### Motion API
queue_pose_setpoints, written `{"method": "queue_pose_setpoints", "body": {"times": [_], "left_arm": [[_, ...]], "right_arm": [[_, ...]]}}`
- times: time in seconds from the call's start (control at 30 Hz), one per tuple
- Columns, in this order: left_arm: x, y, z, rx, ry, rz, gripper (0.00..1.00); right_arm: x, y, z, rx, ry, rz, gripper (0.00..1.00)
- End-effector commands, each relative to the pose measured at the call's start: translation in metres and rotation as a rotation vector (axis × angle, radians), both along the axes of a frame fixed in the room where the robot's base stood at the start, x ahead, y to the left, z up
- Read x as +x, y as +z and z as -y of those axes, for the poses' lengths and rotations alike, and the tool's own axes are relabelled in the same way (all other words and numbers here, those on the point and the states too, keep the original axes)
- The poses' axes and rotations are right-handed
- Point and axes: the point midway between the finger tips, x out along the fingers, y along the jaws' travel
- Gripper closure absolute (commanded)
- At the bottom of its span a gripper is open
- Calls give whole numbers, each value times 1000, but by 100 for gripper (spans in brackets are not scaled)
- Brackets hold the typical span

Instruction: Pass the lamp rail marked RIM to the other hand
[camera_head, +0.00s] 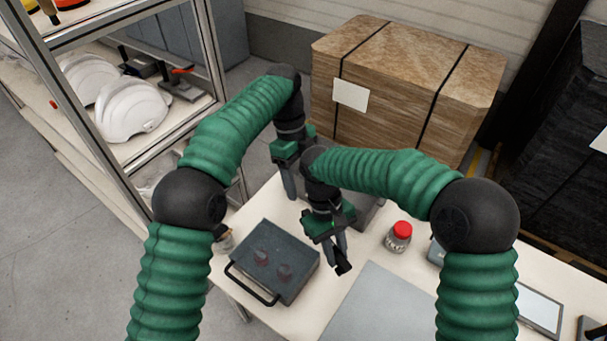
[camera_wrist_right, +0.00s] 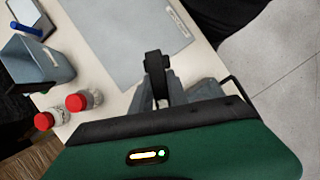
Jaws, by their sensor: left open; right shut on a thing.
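My right gripper (camera_head: 338,250) is shut on a small black piece, likely the lamp rail (camera_head: 342,268), and holds it above the table between the dark case and the grey mat. In the right wrist view the black lamp rail (camera_wrist_right: 154,66) stands up between the fingers of the right gripper (camera_wrist_right: 158,92). I cannot read any RIM mark on it. My left gripper (camera_head: 292,178) is open and empty, farther back and a little left of the right gripper. My right arm partly hides it.
A dark case (camera_head: 280,245) with a handle lies left on the table (camera_head: 305,322). A grey mat (camera_head: 375,310) lies at the front. A red-lidded jar (camera_head: 399,236) stands right; the wrist view shows two such jars (camera_wrist_right: 78,101). A shelf with white helmets (camera_head: 130,108) stands left.

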Motion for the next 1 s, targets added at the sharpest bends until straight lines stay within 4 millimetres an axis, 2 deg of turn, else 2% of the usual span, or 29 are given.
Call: {"method": "queue_pose_setpoints", "body": {"times": [0.1,0.2,0.47,0.63,0.9,1.0], "left_arm": [[4,6,7,-86,-222,-15,38],[4,11,7,-139,-346,-21,38],[0,9,8,-173,-427,-25,38],[-8,-11,11,-172,-425,-26,38],[-28,-67,24,-171,-424,-26,38],[-33,-83,28,-172,-423,-24,38]], "right_arm": [[0,0,0,0,0,0,100],[0,0,0,0,0,0,100],[0,0,0,1,0,1,100],[0,0,0,0,0,0,100],[0,0,0,0,0,0,100],[0,0,0,0,0,0,100]]}}
